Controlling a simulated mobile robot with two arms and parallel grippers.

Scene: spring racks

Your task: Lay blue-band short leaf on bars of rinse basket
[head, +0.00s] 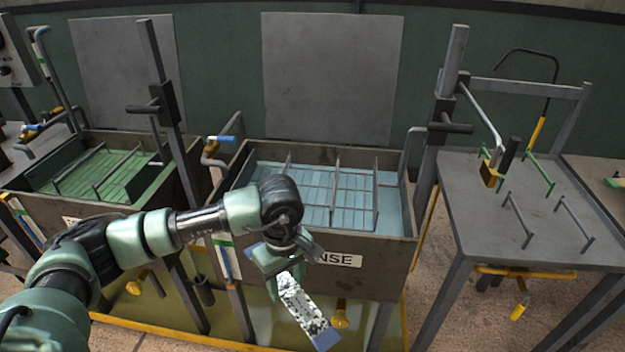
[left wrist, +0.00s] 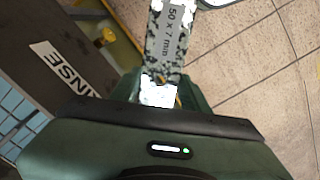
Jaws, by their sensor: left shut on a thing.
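The short leaf (head: 301,302) is a flat, speckled grey-white strip with a blue band at its lower end. My left gripper (head: 279,274) is shut on its upper end and holds it tilted downward in front of the rinse tank. In the left wrist view the leaf (left wrist: 166,48) sticks out from between the fingers (left wrist: 160,92), and "50 x 7 mm" is printed on it. The rinse basket (head: 337,180) has dark bars over pale blue liquid in the tank, behind and above the gripper. My forearm hides the tank's near left corner. My right gripper is not in view.
A green-liquid tank (head: 100,175) stands left. A grey table (head: 480,210) with green and grey bars stands right. An upright post (head: 440,110) separates tank and table.

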